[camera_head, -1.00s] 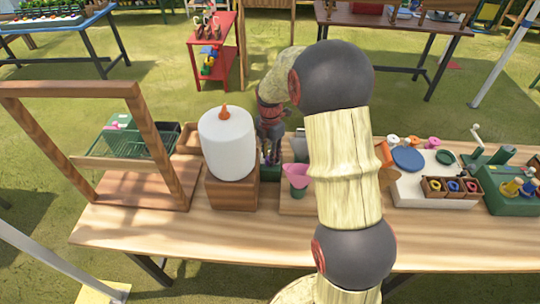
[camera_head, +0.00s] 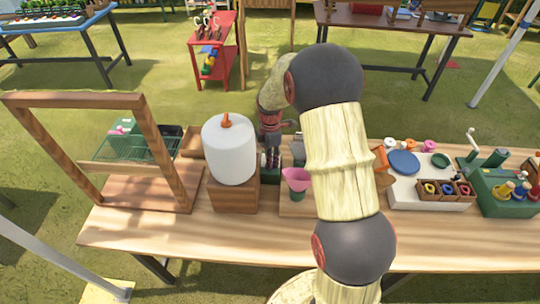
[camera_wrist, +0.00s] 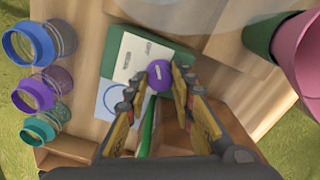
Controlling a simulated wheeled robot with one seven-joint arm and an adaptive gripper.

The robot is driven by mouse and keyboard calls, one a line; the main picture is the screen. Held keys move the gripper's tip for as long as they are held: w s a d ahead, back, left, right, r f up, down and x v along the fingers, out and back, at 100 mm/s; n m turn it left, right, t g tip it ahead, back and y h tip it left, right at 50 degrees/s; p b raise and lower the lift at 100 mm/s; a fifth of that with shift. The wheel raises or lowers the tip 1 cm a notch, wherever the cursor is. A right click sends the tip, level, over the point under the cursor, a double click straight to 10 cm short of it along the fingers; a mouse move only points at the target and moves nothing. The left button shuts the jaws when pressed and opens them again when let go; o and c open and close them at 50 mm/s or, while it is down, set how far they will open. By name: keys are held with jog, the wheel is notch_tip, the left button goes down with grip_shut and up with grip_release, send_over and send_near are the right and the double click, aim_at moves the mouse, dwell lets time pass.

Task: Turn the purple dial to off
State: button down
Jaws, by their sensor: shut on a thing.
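The purple dial (camera_wrist: 160,76) sits on a green box (camera_wrist: 118,46) with white labels, seen in the wrist view. My gripper (camera_wrist: 165,80) is over the box, with its two fingers closed on either side of the dial. The label text is too small to read surely, so I cannot tell the dial's setting.
A white tank (camera_head: 229,150) on a wooden block stands just left of my gripper. Blue, purple and teal rings or jars (camera_wrist: 35,95) lie left in the wrist view. A wooden frame (camera_head: 150,150) stands farther left.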

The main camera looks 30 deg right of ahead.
jog(key=shift+m, duration=0.3)
jog(key=c, duration=1.6)
grip_release()
jog(key=shift+o, duration=0.5)
notch_tip(320, 180, up, 12)
